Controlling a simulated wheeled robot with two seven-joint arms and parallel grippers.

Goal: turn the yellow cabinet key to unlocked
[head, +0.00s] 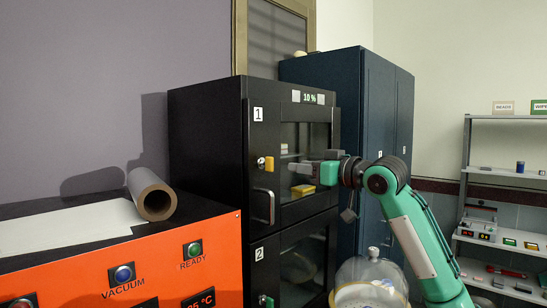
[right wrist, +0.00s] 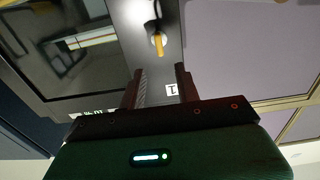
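My left gripper is not in view.
Door 2 with a green key (head: 265,300) is below. A display reading 10 % (head: 308,97) sits above door 1. A dark blue cabinet (head: 370,110) stands behind. A glass vessel (head: 371,278) stands below my arm.

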